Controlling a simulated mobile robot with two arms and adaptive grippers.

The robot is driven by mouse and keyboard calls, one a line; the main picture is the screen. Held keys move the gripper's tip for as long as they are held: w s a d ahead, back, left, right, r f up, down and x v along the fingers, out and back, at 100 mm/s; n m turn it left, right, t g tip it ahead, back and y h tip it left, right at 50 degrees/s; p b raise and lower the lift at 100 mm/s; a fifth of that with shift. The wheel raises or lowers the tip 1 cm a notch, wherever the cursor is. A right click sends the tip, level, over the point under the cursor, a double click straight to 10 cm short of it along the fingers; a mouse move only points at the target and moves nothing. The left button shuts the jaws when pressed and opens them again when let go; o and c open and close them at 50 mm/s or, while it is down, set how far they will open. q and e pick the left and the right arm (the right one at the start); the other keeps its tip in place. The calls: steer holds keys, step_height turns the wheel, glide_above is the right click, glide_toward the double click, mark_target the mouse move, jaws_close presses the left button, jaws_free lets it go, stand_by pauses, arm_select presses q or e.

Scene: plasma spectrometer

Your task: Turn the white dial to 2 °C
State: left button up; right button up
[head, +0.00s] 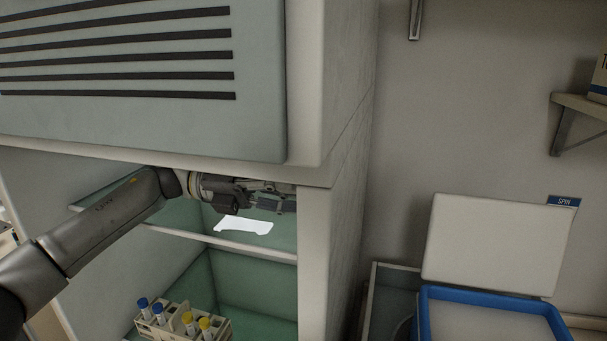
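My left gripper (275,202) reaches in from the left, inside the upper compartment of a pale cabinet (343,230). It points right, close under the compartment's top edge and near the right side wall. Its fingers are seen side-on and are small and dark, so I cannot tell whether they are open or shut. No white dial can be made out; one may be hidden behind the gripper or under the top edge. No 2 °C mark is readable. My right gripper is not in view.
A bright white patch (245,227) shows below the gripper, above the shelf edge (222,243). A tube rack (182,325) with blue- and yellow-capped tubes stands in the lower compartment. A vented panel (140,80) overhangs above. A blue-rimmed box (490,295) with raised lid stands at right.

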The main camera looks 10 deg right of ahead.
arm_select(q)
steer(key=shift+s+d+r, duration=0.1)
steer(key=shift+d, duration=0.4)
steer(key=shift+s+d, duration=0.3)
steer(key=shift+c, duration=0.4)
steer(key=shift+w, duration=0.1)
steer(key=c, duration=0.9)
steer(key=shift+c, duration=0.2)
